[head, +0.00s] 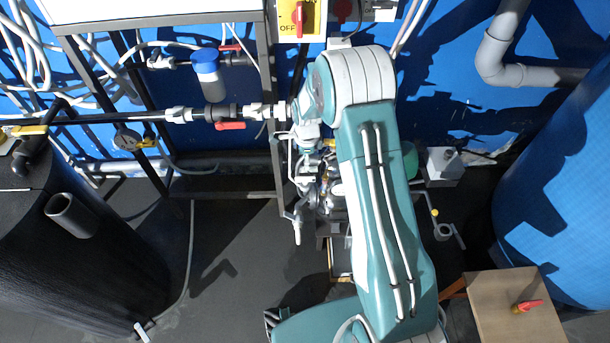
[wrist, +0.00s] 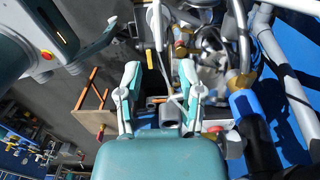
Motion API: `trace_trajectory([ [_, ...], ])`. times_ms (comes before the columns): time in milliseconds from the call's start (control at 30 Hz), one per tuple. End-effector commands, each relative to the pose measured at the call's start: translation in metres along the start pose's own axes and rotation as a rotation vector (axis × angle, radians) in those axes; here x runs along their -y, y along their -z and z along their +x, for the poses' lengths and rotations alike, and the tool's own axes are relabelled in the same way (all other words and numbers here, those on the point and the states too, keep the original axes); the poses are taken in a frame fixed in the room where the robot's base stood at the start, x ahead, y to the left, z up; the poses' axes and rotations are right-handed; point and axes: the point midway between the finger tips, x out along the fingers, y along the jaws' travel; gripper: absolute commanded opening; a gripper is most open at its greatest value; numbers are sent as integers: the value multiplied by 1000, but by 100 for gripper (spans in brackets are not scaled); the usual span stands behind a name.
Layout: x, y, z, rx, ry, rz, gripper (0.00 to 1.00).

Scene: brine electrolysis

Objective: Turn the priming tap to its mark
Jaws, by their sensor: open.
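My gripper (wrist: 160,82) is open in the wrist view, with its two pale fingers apart and nothing clearly held between them. Beyond the fingertips are metal pump fittings (wrist: 208,72) and small yellow-collared pipe parts. A red handle (wrist: 217,129) shows just right of the right finger. In the head view my teal arm covers much of the pump area, and my gripper cannot be made out clearly there. A red lever (head: 230,125) hangs under the horizontal pipe, left of my arm. I cannot tell which handle is the priming tap, and no mark is readable.
A yellow switch box (head: 298,20) with a red knob is at the top. A black tank (head: 80,250) stands left and a blue tank (head: 560,190) right. A wooden box (head: 495,312) bearing a red-handled part (head: 527,305) is lower right. Floor (head: 235,255) is clear left of my arm.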

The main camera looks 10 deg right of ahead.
Motion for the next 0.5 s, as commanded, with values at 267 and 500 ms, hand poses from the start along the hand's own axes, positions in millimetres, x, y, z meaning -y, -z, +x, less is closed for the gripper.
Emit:
trace_trajectory([
  [267,-1,-2,54,-3,-3,-3,49],
  [500,-1,-2,84,-2,-1,-3,49],
])
